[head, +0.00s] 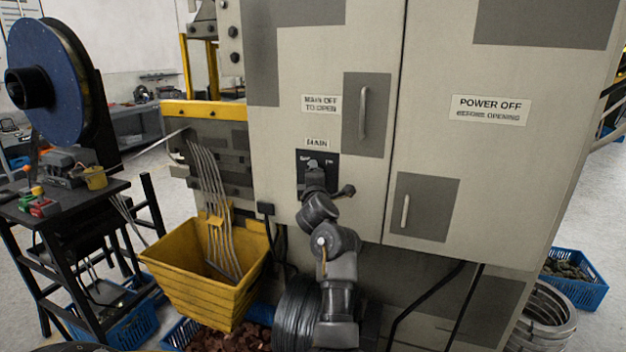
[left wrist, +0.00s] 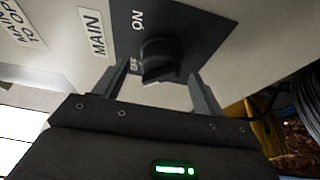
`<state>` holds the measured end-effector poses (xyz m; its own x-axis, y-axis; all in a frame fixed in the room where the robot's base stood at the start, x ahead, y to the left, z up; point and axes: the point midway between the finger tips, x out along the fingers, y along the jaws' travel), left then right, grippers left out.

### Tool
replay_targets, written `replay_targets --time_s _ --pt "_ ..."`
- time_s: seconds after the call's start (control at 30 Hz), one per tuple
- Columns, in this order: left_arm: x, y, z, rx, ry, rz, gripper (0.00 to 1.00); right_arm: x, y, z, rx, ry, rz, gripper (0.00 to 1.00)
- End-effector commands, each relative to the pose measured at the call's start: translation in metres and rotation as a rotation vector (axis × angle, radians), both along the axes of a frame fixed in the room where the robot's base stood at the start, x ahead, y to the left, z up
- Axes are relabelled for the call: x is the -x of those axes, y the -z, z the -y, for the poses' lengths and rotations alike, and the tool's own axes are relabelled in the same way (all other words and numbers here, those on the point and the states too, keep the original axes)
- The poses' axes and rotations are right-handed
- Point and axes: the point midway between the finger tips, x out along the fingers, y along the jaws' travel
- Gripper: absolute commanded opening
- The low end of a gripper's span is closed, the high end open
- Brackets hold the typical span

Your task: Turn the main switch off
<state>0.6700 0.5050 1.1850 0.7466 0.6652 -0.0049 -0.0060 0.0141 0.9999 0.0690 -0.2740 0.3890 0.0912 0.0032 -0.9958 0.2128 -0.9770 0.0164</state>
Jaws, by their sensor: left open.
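The main switch is a dark rotary knob (left wrist: 160,62) on a dark square plate (head: 332,172) on the grey cabinet, below the MAIN label (head: 317,142). The left wrist view shows ON and OFF markings beside the knob; I cannot tell for sure which one it points to. My left gripper (head: 315,170) is in front of the plate and hides much of it in the head view. In the left wrist view its two fingers (left wrist: 155,76) are open, one on each side of the knob, with gaps showing. My right gripper is not in view.
The cabinet has door handles (head: 362,113) (head: 405,211) and a POWER OFF sign (head: 491,109). A yellow hopper (head: 205,281) stands to the left, near a blue reel (head: 50,80). Black coils (head: 298,318) lie below my arm. The cabinet face around the switch is mostly flat.

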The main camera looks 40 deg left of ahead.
Motion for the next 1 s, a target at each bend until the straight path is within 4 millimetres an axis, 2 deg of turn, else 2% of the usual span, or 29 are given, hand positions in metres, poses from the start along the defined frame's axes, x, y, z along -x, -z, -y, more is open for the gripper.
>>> replay_targets --time_s 0.2,0.33,0.9,1.0 --pt "0.025 0.001 0.024 0.001 0.001 0.002 0.7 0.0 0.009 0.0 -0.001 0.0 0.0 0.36" --pt "0.033 0.0 0.03 0.0 -0.001 0.001 0.7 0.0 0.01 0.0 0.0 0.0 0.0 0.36" --pt "0.035 0.0 0.032 -0.001 0.0 0.001 0.7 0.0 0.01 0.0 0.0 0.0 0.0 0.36" --pt "0.036 0.005 0.033 -0.017 0.009 -0.018 0.7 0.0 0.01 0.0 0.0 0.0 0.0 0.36"
